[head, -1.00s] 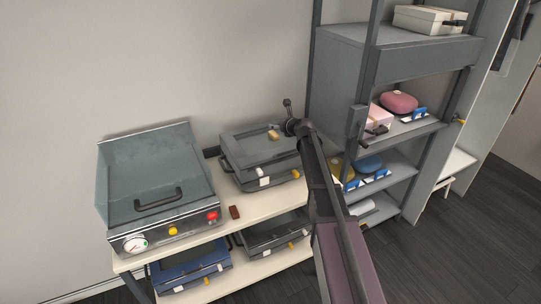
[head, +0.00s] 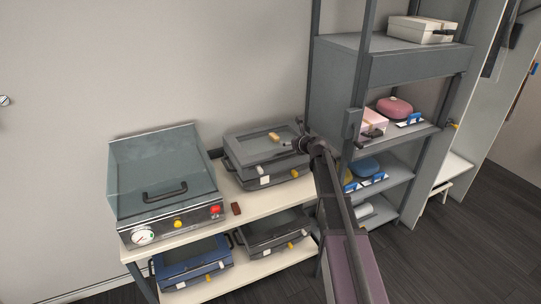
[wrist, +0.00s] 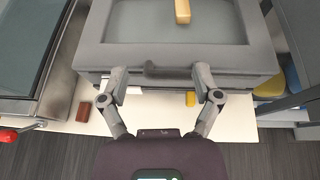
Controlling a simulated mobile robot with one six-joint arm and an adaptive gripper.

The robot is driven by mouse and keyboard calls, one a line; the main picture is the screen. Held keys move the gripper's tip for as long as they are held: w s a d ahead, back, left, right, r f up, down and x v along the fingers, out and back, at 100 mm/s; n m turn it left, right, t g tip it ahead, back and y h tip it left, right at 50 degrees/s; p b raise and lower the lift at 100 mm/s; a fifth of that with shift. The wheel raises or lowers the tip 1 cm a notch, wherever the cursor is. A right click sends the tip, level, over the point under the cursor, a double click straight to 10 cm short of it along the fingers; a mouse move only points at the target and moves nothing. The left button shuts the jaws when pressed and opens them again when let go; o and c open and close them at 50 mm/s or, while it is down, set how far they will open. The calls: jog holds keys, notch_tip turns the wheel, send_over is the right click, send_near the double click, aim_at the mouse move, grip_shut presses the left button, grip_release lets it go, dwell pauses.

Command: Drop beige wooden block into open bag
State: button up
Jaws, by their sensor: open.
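The beige wooden block (head: 274,136) lies on the recessed top of a grey case (head: 240,150) on the white bench. It also shows at the top of the wrist view (wrist: 183,11), beyond my fingertips. My gripper (head: 300,144) is at the right side of the case in the head view. In the wrist view my gripper (wrist: 161,84) is open, with its fingers spread and empty at the near edge of the case. Whether the grey case is the open bag, I cannot tell.
A grey machine with a glass-like lid (head: 168,170) stands left on the bench. A small red-brown block (head: 236,208) lies beside it. Blue (head: 190,268) and grey cases (head: 275,232) sit on the lower shelf. A rack (head: 400,130) stands close on the right.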

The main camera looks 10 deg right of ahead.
jog(key=s+d+f+b, duration=0.4)
jog(key=s+f+b, duration=0.5)
jog(key=f+b, duration=0.3)
jog(key=shift+s+f+b, duration=0.2)
jog(key=shift+f+b, duration=0.15)
dwell(0.5)
jog(key=shift+s, duration=0.1)
dwell(0.7)
jog(key=s+a+f+n+g, duration=0.3)
jog(key=s+a+n, duration=0.1)
jog(key=s+n, duration=0.35)
jog(key=s+a+f+n+g, duration=0.35)
jog(key=s+n, duration=0.25)
jog(key=n, duration=0.3)
jog(key=s+f+n+g+h, duration=0.2)
jog(key=s+n+g, duration=0.1)
jog(key=s+n, duration=0.4)
jog(key=s+f+n+g+h+p, duration=0.1)
jog(key=s+f+n+g+h, duration=0.1)
jog(key=s+n, duration=0.6)
jog(key=shift+s+g+h, duration=0.45)
jog(key=shift+s+h, duration=0.05)
jog(key=shift+s, duration=0.45)
jog(key=shift+d, duration=0.15)
dwell(0.9)
